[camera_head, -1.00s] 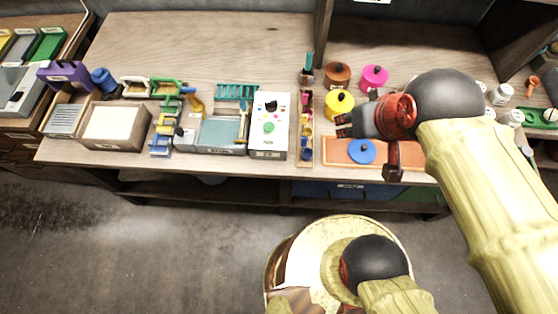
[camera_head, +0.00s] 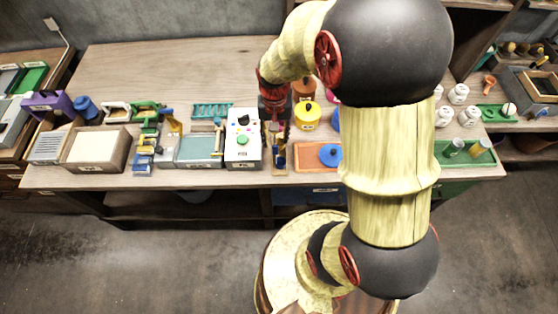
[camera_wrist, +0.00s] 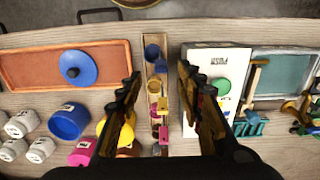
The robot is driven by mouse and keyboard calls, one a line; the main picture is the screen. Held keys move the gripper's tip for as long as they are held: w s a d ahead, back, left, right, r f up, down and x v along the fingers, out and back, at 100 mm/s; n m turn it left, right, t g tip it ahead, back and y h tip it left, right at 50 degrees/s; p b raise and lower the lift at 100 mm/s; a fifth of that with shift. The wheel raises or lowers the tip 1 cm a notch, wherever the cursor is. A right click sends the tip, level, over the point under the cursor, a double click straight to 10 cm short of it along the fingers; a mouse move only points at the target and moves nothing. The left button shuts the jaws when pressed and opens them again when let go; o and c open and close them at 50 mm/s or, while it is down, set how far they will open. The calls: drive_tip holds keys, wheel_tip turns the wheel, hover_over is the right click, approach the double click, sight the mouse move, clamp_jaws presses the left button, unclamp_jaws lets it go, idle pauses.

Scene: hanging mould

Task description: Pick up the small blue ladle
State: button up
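A narrow wooden rack (camera_wrist: 149,72) runs up the middle of the wrist view, with a row of small coloured cups or ladle bowls in it. A blue bowl (camera_wrist: 152,52) is near its upper end, with more bluish, yellow and pink pieces below. I cannot tell for sure which is the small blue ladle. My gripper (camera_wrist: 160,78) is open and empty above the rack, one finger on each side of the row. In the head view the rack (camera_head: 279,171) is partly hidden by my gripper (camera_head: 276,135).
A white box with a green button (camera_head: 243,150) stands close left of the rack. An orange board with a blue lid (camera_head: 330,154) lies close right, with a yellow pot (camera_head: 307,116) behind. The bare tabletop at the back left (camera_head: 160,65) is free.

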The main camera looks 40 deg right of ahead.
sight(275, 146)
drive_tip(key=f+b, duration=0.1)
drive_tip(key=f, duration=0.6)
drive_tip(key=shift+w+b, duration=0.2)
drive_tip(key=shift+b, duration=0.15)
drive_tip(key=shift+c, duration=0.4)
clamp_jaws()
